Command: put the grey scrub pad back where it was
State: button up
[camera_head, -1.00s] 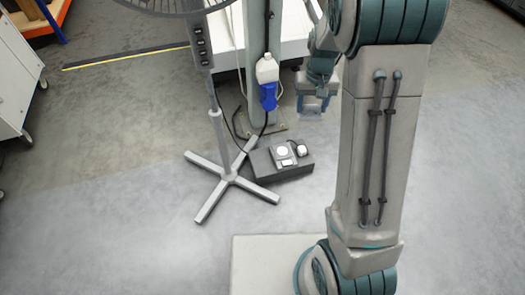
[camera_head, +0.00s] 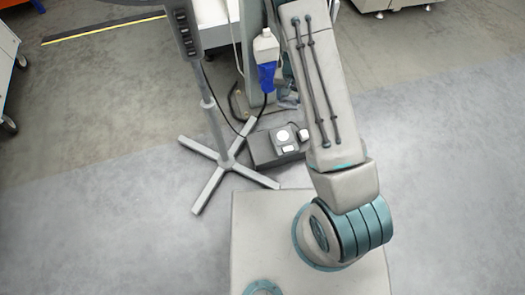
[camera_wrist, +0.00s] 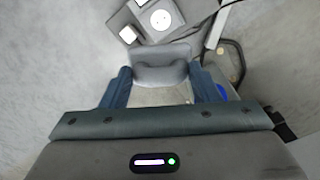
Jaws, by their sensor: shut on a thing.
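The grey scrub pad (camera_wrist: 162,74) shows in the wrist view as a grey, slightly curved piece between the two blue-grey fingers. My gripper (camera_wrist: 160,82) is shut on it and holds it over the grey floor. In the head view my gripper (camera_head: 287,98) is mostly hidden behind my arm, close to the foot of the post, and the pad cannot be made out there. The spot where the pad was before cannot be told from these frames.
A dark box (camera_head: 262,150) with white round and square parts on top sits on the floor; its top also shows in the wrist view (camera_wrist: 133,17). Beside it stands a fan with a cross-shaped base (camera_head: 226,161). Floor at left is clear.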

jog(key=s+d+f+m, duration=0.1)
jog(key=s+f+m, duration=0.15)
jog(key=f, duration=0.55)
jog(key=s+d+f+m, duration=0.1)
jog(key=s+f, duration=0.2)
jog(key=f, duration=0.5)
jog(key=shift+n, duration=0.25)
jog(key=a+f+b, duration=0.1)
jog(key=a+f, duration=0.1)
jog(key=a, duration=0.1)
jog(key=a+f+b, duration=0.1)
jog(key=a+f, duration=0.1)
jog(key=a, duration=0.2)
jog(key=a+f+b, duration=0.1)
jog(key=a+f, duration=0.2)
jog(key=a, duration=0.1)
jog(key=shift+s+a+f+b, duration=0.1)
jog(key=shift+a+b, duration=0.15)
jog(key=shift+b, duration=0.15)
notch_tip(320, 180, down, 4)
jog(key=shift+f+b, duration=0.1)
jog(key=shift+b, duration=0.95)
jog(key=o, duration=0.6)
jog(key=shift+f, duration=0.1)
jog(key=o, duration=0.4)
jog(key=shift+r, duration=0.2)
